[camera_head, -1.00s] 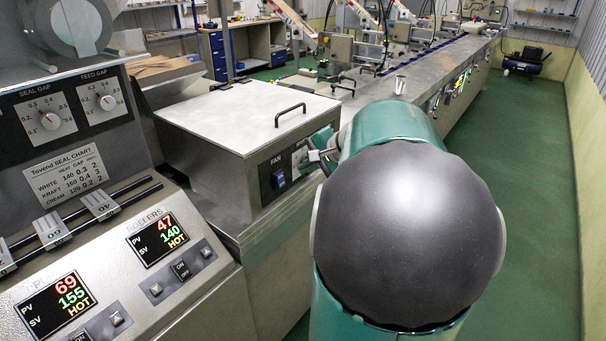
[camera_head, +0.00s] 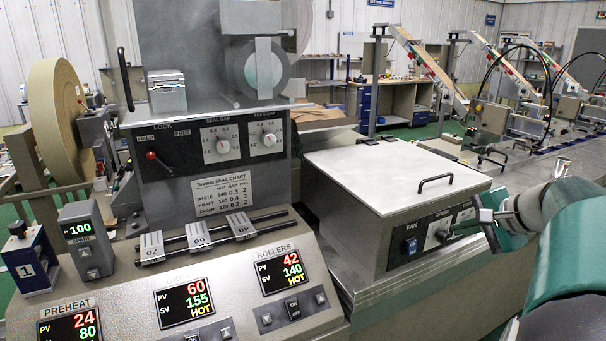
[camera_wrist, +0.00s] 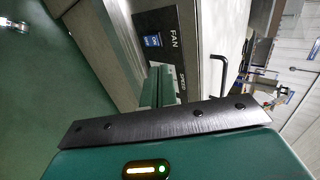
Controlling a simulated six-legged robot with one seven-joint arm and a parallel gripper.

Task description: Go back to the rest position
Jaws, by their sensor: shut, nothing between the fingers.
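My gripper (camera_head: 462,234) is at the right in the head view, in front of the control panel of a grey metal box (camera_head: 400,180). In the wrist view my gripper (camera_wrist: 160,72) shows as two green fingers side by side, shut and empty. They point at the panel beside the word SPEED, and no gap to the panel can be made out. A dark speed knob (camera_head: 441,236) shows near the fingertips in the head view. The blue FAN switch (camera_head: 410,246) is to its left, and shows in the wrist view (camera_wrist: 152,41) too.
A control console (camera_head: 190,285) with lit displays, two reading HOT, stands at the left. A seal-gap panel (camera_head: 215,145) and a paper roll (camera_head: 62,120) are behind it. The box lid has a black handle (camera_head: 436,181). A conveyor line (camera_head: 560,165) runs away at the right.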

